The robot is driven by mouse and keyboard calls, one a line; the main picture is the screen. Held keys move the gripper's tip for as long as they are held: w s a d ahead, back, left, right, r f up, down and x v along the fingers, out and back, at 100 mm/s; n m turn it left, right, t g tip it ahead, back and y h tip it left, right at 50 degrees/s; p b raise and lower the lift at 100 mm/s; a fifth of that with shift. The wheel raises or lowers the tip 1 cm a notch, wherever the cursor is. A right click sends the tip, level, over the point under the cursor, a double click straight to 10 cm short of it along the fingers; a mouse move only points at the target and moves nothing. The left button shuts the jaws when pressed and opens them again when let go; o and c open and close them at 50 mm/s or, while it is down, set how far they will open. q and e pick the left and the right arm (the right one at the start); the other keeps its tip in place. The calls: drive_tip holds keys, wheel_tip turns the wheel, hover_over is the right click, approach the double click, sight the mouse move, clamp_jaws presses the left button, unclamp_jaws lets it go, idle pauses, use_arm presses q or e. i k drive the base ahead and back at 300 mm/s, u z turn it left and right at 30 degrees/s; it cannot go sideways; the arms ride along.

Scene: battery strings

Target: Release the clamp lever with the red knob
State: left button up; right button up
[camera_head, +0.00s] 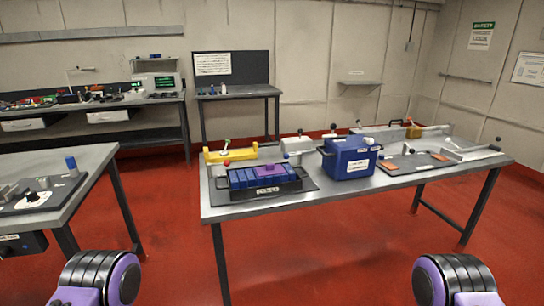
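Several small levers with knobs stand on the grey table (350,200) ahead of me. One rises from a yellow fixture (230,155) at the table's back left. Dark round knobs show above a pale block (297,146), at the blue box (348,160), and at the far right end (497,140). A blue and purple battery tray (264,190) sits at the front left of the table. My two arms show only as purple and black links at the bottom edge. Neither gripper is in view.
Orange flat pieces (439,157) lie on a dark mat at the table's right. Another bench (75,205) with a blue cylinder (71,165) stands at the left. Red floor (170,240) is clear between the two. Further benches line the back wall.

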sight(226, 163)
drive_tip(key=z, duration=0.45)
drive_tip(key=i, duration=1.7)
drive_tip(key=u, duration=1.35)
drive_tip(key=i, duration=0.3)
drive_tip(key=u, duration=0.15)
drive_tip(key=k, duration=0.5)
drive_tip(key=u, duration=1.7)
drive_tip(key=i, duration=0.9)
drive_tip(key=z, duration=3.05)
